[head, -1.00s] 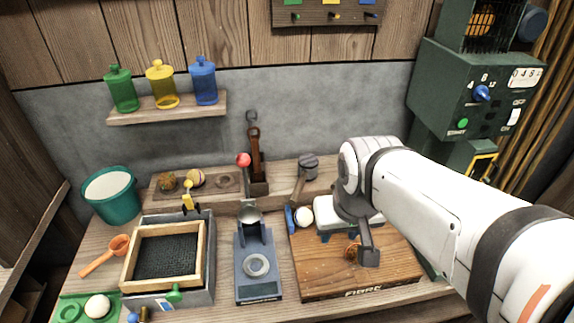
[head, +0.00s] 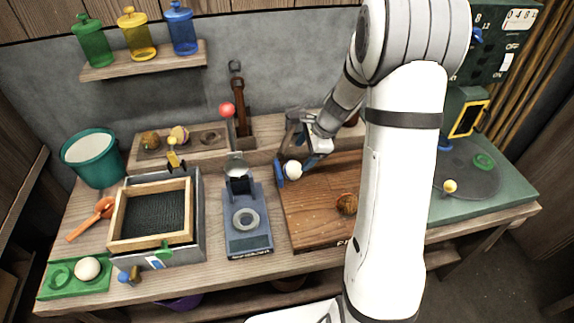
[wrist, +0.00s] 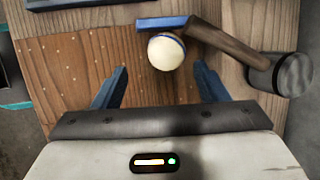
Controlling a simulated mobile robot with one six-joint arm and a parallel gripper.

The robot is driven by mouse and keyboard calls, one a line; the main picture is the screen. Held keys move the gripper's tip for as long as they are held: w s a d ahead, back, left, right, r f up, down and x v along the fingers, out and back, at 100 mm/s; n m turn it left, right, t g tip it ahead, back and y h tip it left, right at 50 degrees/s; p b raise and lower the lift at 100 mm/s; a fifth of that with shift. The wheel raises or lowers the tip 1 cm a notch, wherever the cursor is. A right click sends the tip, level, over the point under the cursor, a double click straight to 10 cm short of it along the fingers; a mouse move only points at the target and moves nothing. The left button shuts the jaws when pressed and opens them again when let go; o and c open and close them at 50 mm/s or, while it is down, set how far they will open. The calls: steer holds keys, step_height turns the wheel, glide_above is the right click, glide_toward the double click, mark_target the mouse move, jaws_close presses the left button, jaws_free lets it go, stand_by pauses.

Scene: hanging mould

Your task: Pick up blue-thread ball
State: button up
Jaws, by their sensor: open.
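The blue-thread ball (head: 293,170) is white and sits near the left edge of the wooden board (head: 312,225). In the wrist view the ball (wrist: 166,52) shows a thin blue line around its side. My gripper (wrist: 160,72) is open and empty, with one blue finger to each side of the ball's line. The ball lies just past the fingertips, and I see no contact. In the head view my gripper (head: 308,154) is beside the ball, partly hidden by its own body and arm.
A blue bar (wrist: 162,23) lies close behind the ball, and a wooden-handled mallet (wrist: 280,75) lies to its right. A brown ball (head: 347,204) sits on the board. A blue-grey scale (head: 248,222) stands left of the board. A framed black tray (head: 150,215) is further left.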

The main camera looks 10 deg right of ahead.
mark_target(297, 165)
steer(key=shift+m, duration=0.7)
steer(key=x, duration=0.3)
steer(key=d+x, duration=0.1)
steer(key=x, duration=0.2)
steer(key=w+x, duration=0.1)
steer(key=x, duration=0.3)
steer(key=shift+d+f, duration=0.3)
steer(key=shift+d, duration=0.05)
steer(key=shift+c, duration=0.2)
steer(key=c, duration=0.8)
steer(key=shift+r, duration=0.25)
